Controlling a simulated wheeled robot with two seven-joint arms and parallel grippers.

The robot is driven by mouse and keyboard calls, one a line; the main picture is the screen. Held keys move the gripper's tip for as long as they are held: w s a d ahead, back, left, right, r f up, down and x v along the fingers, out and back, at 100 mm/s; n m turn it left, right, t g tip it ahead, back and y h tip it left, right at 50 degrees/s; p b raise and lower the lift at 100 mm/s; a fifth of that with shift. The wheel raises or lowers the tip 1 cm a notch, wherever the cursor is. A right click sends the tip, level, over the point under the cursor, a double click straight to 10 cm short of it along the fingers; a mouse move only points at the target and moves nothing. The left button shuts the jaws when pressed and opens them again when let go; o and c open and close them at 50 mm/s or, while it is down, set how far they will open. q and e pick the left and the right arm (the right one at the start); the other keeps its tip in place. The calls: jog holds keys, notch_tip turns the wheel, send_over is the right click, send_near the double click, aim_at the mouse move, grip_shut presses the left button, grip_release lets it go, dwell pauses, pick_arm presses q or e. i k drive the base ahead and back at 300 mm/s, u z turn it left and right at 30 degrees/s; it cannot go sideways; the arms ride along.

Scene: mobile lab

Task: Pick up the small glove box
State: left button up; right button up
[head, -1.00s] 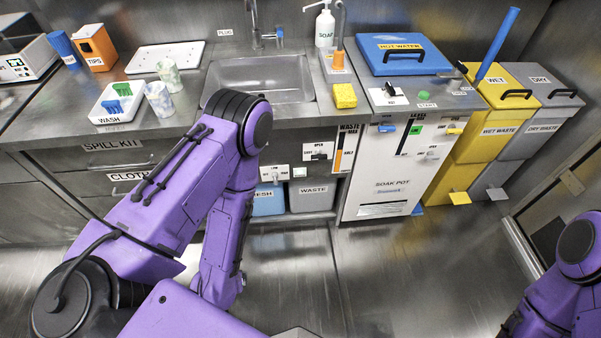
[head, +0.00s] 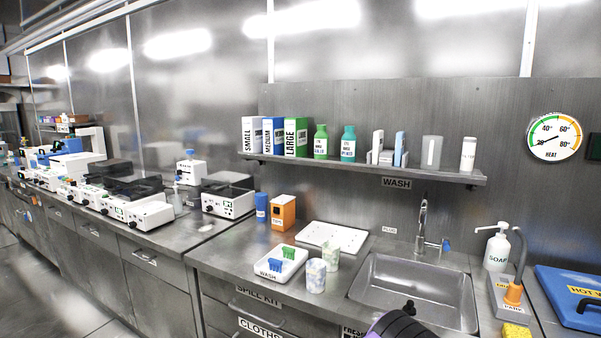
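The small glove box (head: 252,135) is a white and grey upright box marked SMALL. It stands at the left end of the wall shelf (head: 360,169) above the sink counter. A blue MEDIUM box (head: 273,137) stands close on its right, then a green LARGE box (head: 296,138). Only a purple and black part of my arm shows at the bottom edge, below the sink.
Green and teal bottles (head: 348,143) and other items fill the shelf to the right. On the counter below stand a WASH tray (head: 281,264), two cups (head: 316,275), an orange tips box (head: 283,213) and a white board (head: 331,238). The sink (head: 415,290) lies right.

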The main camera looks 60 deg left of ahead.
aim_at(253, 134)
jog(key=z, duration=0.25)
jog(key=k, duration=0.1)
jog(key=u, duration=2.35)
